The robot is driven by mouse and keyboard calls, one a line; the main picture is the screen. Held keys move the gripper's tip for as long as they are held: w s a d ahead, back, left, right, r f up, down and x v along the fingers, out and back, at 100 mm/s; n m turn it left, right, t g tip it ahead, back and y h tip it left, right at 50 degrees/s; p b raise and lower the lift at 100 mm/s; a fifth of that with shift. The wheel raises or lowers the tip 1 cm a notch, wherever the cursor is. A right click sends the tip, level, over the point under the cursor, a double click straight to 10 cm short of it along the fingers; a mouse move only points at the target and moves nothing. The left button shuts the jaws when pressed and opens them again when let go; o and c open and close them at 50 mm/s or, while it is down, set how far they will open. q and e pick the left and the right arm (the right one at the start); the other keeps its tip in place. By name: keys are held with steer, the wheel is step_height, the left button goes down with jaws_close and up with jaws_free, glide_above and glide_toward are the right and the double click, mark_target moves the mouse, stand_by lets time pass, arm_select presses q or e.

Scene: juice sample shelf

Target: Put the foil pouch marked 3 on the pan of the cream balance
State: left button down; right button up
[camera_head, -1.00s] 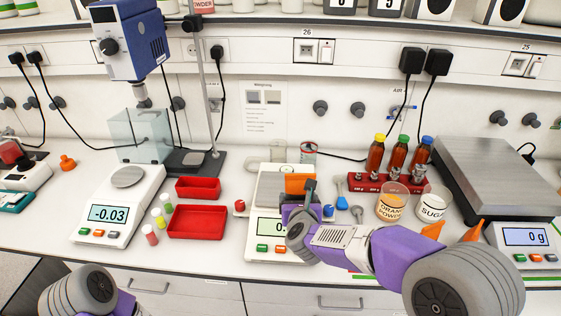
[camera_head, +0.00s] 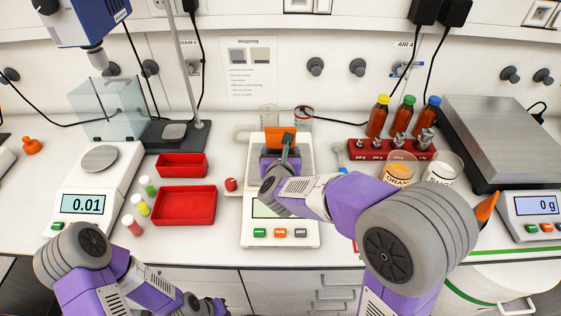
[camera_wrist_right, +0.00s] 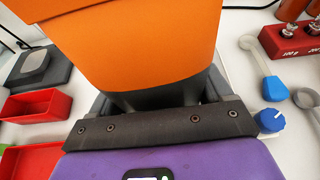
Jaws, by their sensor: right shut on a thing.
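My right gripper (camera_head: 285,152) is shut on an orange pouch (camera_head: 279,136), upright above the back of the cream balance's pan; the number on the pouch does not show. In the right wrist view the pouch (camera_wrist_right: 140,40) fills the space above the gripper. The cream balance (camera_head: 252,234) stands at the middle of the bench. Its pan (camera_head: 300,150) and display are partly hidden by my right arm, and I cannot tell whether the pouch touches the pan. My left gripper (camera_head: 207,305) is low at the bottom edge, its jaws unclear.
A white balance reading 0.01 (camera_head: 68,222) is at left, with red trays (camera_head: 184,220) and small vials beside it. A red knob (camera_head: 231,184) and a blue knob (camera_wrist_right: 270,121) flank the cream balance.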

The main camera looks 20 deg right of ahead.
steer(key=shift+f, duration=0.95)
steer(key=shift+f+b, duration=0.2)
steer(key=shift+b, duration=0.3)
steer(key=o, duration=1.1)
steer(key=shift+r, duration=0.1)
